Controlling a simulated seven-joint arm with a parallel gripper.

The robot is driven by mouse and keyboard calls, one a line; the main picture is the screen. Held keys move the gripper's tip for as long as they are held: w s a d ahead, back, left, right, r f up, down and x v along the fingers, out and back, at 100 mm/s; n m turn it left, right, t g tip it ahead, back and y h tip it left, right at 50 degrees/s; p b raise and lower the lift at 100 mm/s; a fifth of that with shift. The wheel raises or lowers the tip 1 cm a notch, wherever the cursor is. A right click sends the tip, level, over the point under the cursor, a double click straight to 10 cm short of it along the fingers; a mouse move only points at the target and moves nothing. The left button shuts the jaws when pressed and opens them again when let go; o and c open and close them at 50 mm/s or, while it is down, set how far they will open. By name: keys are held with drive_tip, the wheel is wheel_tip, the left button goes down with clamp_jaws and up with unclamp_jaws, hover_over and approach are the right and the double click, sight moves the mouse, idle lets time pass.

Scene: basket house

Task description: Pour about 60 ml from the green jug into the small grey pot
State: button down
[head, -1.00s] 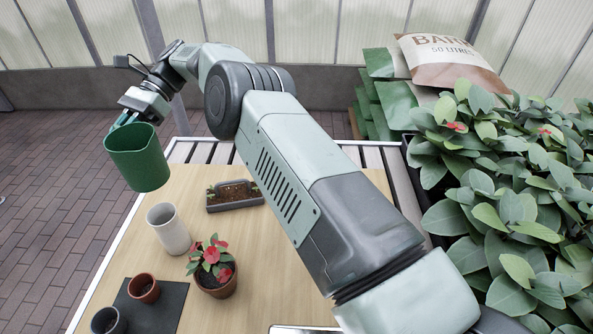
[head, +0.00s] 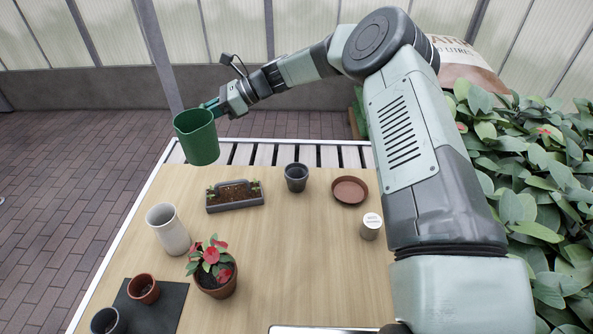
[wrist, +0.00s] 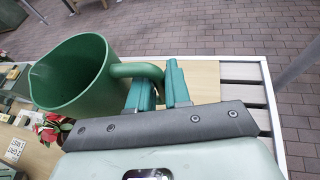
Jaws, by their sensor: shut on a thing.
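My gripper (head: 213,106) is shut on the handle of the green jug (head: 197,139), which hangs about upright in the air near the table's back left corner. In the wrist view the fingers (wrist: 160,85) close on the handle of the jug (wrist: 75,78); no liquid can be made out inside. A small dark grey pot (head: 296,179) stands at the back middle of the table, right of the jug and apart from it. Another grey pot (head: 107,322) is at the front left, partly cut off by the picture's edge. I cannot tell which pot is meant.
On the table (head: 300,265) are a grey planter of soil (head: 235,203), a white vase (head: 168,230), a red-flowered plant (head: 215,280), a terracotta pot (head: 143,288) on a dark mat (head: 165,312), a brown saucer (head: 349,190) and a labelled white jar (head: 371,227). Leafy plants crowd the right.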

drive_tip(key=w+d+f+m+t+h, duration=0.15)
drive_tip(key=d+m+t, duration=0.25)
drive_tip(key=d, duration=0.4)
drive_tip(key=w+d+m+t, duration=0.3)
drive_tip(key=d+m+t, duration=0.1)
drive_tip(key=d, duration=0.4)
drive_tip(key=w+d+m+t+h, duration=0.1)
drive_tip(key=w+d+m+t, duration=0.2)
drive_tip(key=d+t, duration=0.35)
drive_tip(key=s+d+r+m+t+h, duration=0.1)
drive_tip(key=s+d+r+m+h, duration=0.15)
drive_tip(key=d, duration=0.55)
drive_tip(key=s+d+r+m+t+h, duration=0.1)
drive_tip(key=s+d+r+m+h, duration=0.1)
drive_tip(key=s+d+m+h, duration=0.35)
drive_tip(key=s+d+r+m+h, duration=0.1)
drive_tip(key=d+r+h, duration=0.15)
drive_tip(key=d, duration=0.65)
wheel_tip(320, 180, down, 22)
drive_tip(key=shift+r+y, duration=0.25)
drive_tip(key=shift+y, duration=0.15)
drive_tip(key=w+a+r+n+h+p, duration=0.1)
drive_tip(key=a+r+n+h, duration=0.4)
drive_tip(key=a, duration=0.4)
drive_tip(key=shift+a+r+n+h, duration=0.15)
drive_tip(key=shift+r+n+h, duration=0.15)
drive_tip(key=shift+r+n, duration=0.65)
